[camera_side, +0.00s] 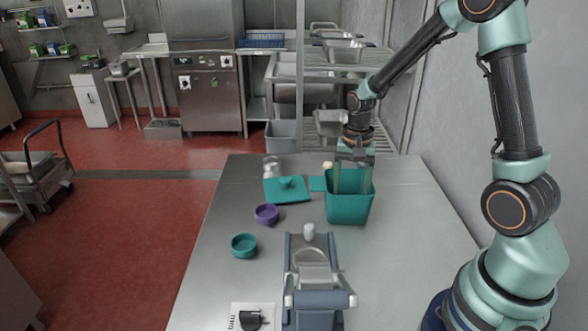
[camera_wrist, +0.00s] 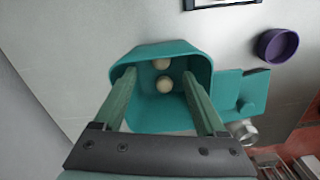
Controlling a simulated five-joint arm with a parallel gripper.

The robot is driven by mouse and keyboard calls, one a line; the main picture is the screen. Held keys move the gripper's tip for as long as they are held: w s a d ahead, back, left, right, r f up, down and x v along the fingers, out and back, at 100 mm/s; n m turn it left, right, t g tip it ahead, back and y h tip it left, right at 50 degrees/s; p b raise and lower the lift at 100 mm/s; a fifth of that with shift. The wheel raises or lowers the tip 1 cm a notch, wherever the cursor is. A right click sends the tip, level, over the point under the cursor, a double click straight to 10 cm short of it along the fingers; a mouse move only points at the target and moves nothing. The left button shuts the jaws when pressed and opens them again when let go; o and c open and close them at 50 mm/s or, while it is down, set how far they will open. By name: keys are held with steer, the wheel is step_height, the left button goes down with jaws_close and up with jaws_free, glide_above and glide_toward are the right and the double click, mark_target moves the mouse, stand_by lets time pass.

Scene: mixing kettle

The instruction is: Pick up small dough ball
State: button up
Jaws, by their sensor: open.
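A teal container (camera_side: 349,209) stands on the table, and its open inside shows in the wrist view (camera_wrist: 150,118). Two pale dough balls lie inside it in the wrist view: one nearer the middle (camera_wrist: 164,84) and one just above it in the picture (camera_wrist: 162,63). The side view hides them behind the container wall. My gripper (camera_side: 352,185) points down with its fingers at the container's mouth. In the wrist view my gripper (camera_wrist: 157,77) is open, with one finger on each side of the balls. Neither finger appears to touch a ball.
A teal lid (camera_side: 287,190) lies left of the container. A purple bowl (camera_side: 266,214), a teal bowl (camera_side: 244,245) and a glass jar (camera_side: 271,166) stand on the left. A blue-grey device (camera_side: 317,297) with a white cylinder (camera_side: 309,231) behind it is in front.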

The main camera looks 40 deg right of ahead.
steer(key=shift+w+f, duration=0.2)
steer(key=shift+f, duration=3.15)
jaws_close()
